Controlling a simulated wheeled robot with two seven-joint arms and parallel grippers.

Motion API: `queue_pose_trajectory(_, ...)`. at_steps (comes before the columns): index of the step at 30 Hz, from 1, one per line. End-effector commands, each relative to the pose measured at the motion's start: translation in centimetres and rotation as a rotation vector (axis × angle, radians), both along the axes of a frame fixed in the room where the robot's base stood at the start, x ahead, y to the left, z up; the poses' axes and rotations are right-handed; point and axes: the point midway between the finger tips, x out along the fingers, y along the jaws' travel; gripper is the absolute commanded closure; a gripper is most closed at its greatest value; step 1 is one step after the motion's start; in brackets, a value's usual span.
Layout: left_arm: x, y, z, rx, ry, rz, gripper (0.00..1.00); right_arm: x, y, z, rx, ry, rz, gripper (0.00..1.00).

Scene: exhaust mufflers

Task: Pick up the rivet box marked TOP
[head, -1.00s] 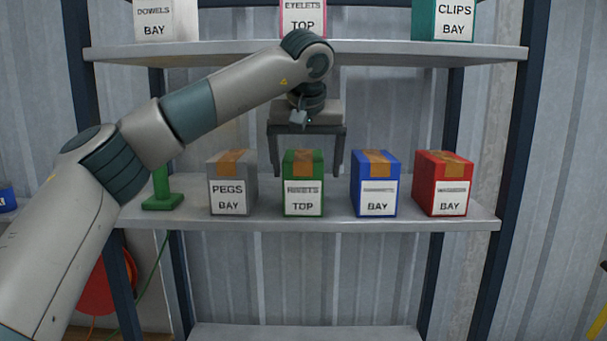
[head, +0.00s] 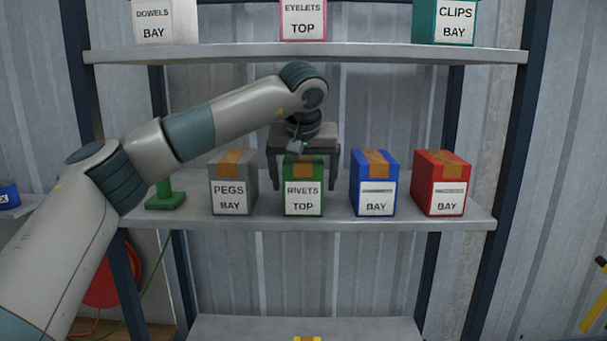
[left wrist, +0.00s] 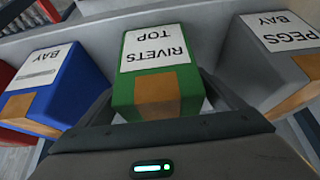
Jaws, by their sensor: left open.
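The green rivet box (head: 304,178) stands on the middle shelf, with a white label reading RIVETS TOP and brown tape over its top. In the left wrist view the same green box (left wrist: 153,88) lies centred ahead of my gripper, its label upside down. My left gripper (head: 304,186) points down at the box with its fingers spread, one on each side of it. It is open, and I cannot tell whether either finger touches the box. My right gripper is not in view.
The grey PEGS box (head: 232,183) stands close on the left and the blue box (head: 375,184) on the right. A red box (head: 441,184) is further right. A green stand (head: 165,198) is at the shelf's left. The upper shelf (head: 304,53) holds DOWELS, EYELETS and CLIPS boxes.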

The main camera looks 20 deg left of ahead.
Motion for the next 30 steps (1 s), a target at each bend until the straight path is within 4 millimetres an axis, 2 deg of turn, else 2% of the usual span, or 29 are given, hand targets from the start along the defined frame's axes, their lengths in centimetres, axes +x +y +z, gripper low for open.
queue_pose_trajectory(1, 0.2, 0.2, -0.1, 0.000, 0.003, 0.000, 0.12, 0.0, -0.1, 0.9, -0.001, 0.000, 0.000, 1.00)
queue_pose_trajectory(6, 1.0, 0.4, -1.6, 0.001, 0.001, 0.000, 0.12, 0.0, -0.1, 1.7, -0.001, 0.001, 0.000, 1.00)
queue_pose_trajectory(23, 1.2, 0.4, -2.1, 0.000, -0.001, 0.000, 0.12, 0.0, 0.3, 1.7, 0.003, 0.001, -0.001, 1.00)
queue_pose_trajectory(30, 1.2, 0.4, -2.1, 0.000, -0.001, 0.000, 0.69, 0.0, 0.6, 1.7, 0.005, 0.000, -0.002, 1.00)
